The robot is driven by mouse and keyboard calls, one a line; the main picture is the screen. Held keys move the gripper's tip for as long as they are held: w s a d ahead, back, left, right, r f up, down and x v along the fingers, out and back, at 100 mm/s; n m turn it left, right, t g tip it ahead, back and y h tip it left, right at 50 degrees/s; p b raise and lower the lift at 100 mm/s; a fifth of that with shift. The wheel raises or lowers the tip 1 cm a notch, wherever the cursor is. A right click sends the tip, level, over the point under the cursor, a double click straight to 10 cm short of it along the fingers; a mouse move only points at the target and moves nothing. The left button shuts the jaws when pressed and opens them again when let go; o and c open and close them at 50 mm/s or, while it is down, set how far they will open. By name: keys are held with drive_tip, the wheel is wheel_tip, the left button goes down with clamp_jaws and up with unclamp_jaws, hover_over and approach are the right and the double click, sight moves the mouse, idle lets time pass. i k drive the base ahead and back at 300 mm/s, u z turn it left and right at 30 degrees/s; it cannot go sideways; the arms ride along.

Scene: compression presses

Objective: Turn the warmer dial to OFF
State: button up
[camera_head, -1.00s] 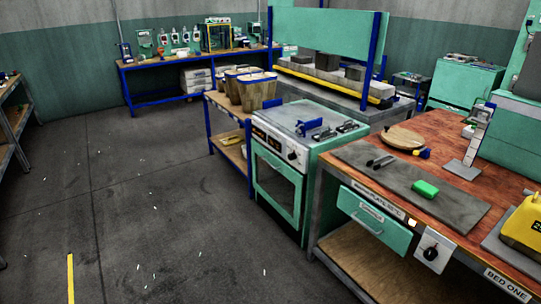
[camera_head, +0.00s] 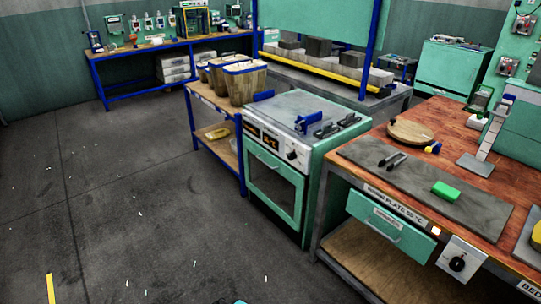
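A black round dial (camera_head: 458,263) sits on a white control plate (camera_head: 470,252) at the front edge of the wooden bench, at lower right. A small orange light (camera_head: 436,230) glows just above and left of it. The label strip beside it (camera_head: 394,205) reads "PLATE" and a temperature. The dial's pointer setting is too small to read. Another dark knob (camera_head: 292,155) is on the front of the green oven (camera_head: 275,190), left of the bench. My gripper is not in view.
The bench (camera_head: 450,135) carries a grey plate (camera_head: 480,218) with a green block (camera_head: 445,190) and tongs (camera_head: 392,160), and a round wooden board (camera_head: 410,132). A green drawer (camera_head: 385,225) hangs below. Open floor (camera_head: 120,210) lies left of the oven.

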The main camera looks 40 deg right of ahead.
sight(291, 157)
drive_tip(key=u, duration=0.3)
drive_tip(key=i, duration=1.1)
drive_tip(key=u, duration=0.15)
